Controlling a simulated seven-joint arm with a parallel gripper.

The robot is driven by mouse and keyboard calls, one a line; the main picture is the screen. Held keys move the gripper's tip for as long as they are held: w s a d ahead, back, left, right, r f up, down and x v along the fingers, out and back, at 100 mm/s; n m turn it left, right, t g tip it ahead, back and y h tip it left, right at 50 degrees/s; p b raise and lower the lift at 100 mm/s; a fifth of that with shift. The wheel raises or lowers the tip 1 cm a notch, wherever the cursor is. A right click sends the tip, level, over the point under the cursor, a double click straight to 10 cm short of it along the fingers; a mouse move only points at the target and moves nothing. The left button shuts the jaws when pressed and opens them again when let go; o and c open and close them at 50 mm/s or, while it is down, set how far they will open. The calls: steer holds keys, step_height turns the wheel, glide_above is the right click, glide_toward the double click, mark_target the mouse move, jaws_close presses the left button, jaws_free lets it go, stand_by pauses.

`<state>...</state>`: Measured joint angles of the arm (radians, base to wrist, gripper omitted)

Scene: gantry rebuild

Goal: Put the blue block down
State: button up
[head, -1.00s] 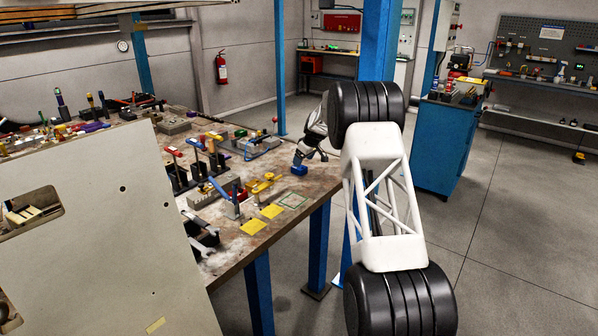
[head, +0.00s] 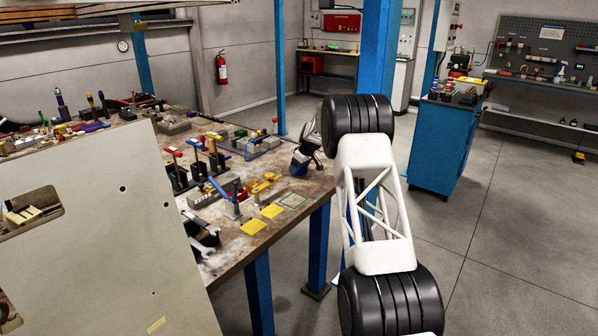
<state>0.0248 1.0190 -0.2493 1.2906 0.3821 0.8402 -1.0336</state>
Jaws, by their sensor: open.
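The blue block (head: 298,170) is small in the head view and sits at the workbench's right edge, beyond the yellow squares. My gripper (head: 301,160) is right at the block, low over the bench. Its jaws are open, though the fingers are small and dark here. The block is partly hidden by the gripper, and I cannot tell whether the fingers touch it.
A large pale panel (head: 100,240) stands in the left foreground. A blue post (head: 377,60) rises behind my arm.

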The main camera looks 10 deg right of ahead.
stand_by(0.3)
steer(key=c, duration=1.2)
steer(key=shift+r, duration=0.1)
steer(key=shift+r, duration=1.8)
steer(key=shift+s+d+r, duration=0.1)
steer(key=shift+s+r, duration=0.1)
steer(key=shift+s, duration=2.45)
steer(key=shift+s+r, duration=0.2)
steer(key=shift+s, duration=2.5)
steer(key=shift+s+d+r, duration=0.1)
steer(key=shift+s+r, duration=0.1)
steer(key=shift+s, duration=2.45)
